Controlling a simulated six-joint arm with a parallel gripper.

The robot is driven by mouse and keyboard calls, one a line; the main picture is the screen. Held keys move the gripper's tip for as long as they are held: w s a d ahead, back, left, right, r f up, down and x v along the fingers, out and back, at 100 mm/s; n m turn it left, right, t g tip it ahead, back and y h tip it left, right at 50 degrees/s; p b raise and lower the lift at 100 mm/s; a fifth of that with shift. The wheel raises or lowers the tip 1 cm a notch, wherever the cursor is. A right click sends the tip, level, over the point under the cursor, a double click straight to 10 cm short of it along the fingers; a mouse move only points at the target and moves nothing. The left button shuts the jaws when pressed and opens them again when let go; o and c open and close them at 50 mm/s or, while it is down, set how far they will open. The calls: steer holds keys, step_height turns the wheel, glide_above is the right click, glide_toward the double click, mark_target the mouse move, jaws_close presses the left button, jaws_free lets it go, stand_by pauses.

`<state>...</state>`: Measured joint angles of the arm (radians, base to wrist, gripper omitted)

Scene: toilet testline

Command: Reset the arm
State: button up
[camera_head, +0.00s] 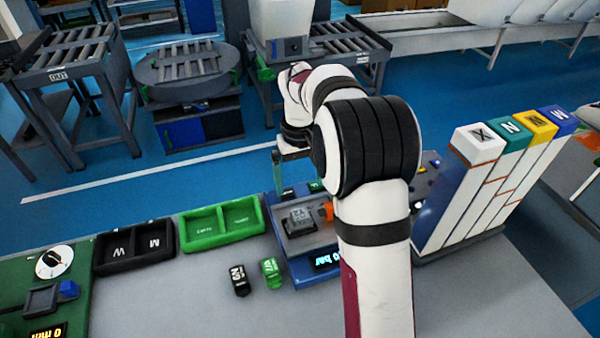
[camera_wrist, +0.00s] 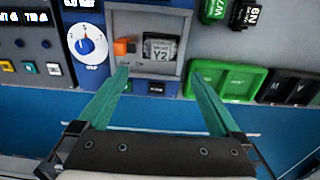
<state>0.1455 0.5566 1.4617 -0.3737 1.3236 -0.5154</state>
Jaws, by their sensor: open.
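My gripper (camera_wrist: 158,76) shows in the wrist view with its two teal fingers spread wide and nothing between them. In the head view my gripper (camera_head: 280,172) points down behind the blue test station (camera_head: 309,248), partly hidden by my arm. A grey block marked Y2 (camera_wrist: 160,48) sits in the station's recess, beyond the fingertips in the wrist view and apart from them. The same block also shows in the head view (camera_head: 300,217). An orange part (camera_wrist: 120,47) is beside it.
A black block (camera_head: 240,280) and a green block (camera_head: 271,273) stand on the grey table. The green tray (camera_head: 221,226) and black tray (camera_head: 135,247) look empty. Tall white columns with lettered tops (camera_head: 477,145) rise at right. A white dial (camera_wrist: 87,42) is on the station.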

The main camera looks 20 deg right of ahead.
steer(key=s+a+r+m, duration=0.1)
steer(key=s+a+r, duration=0.15)
steer(key=s, duration=0.35)
steer(key=s+a+r+m+y, duration=0.1)
steer(key=s+a+r, duration=0.15)
steer(key=s, duration=0.35)
steer(key=s+a+r+m, duration=0.1)
steer(key=s+a+r, duration=0.15)
steer(key=s, duration=0.35)
steer(key=s+a+f+m, duration=0.1)
steer(key=s+f, duration=0.1)
steer(key=s, duration=0.5)
steer(key=s+a+f+m, duration=0.1)
steer(key=s, duration=0.5)
steer(key=shift+s+a+f+m+y, duration=0.3)
steer(key=shift+s+f+y, duration=0.05)
steer(key=shift+y, duration=0.05)
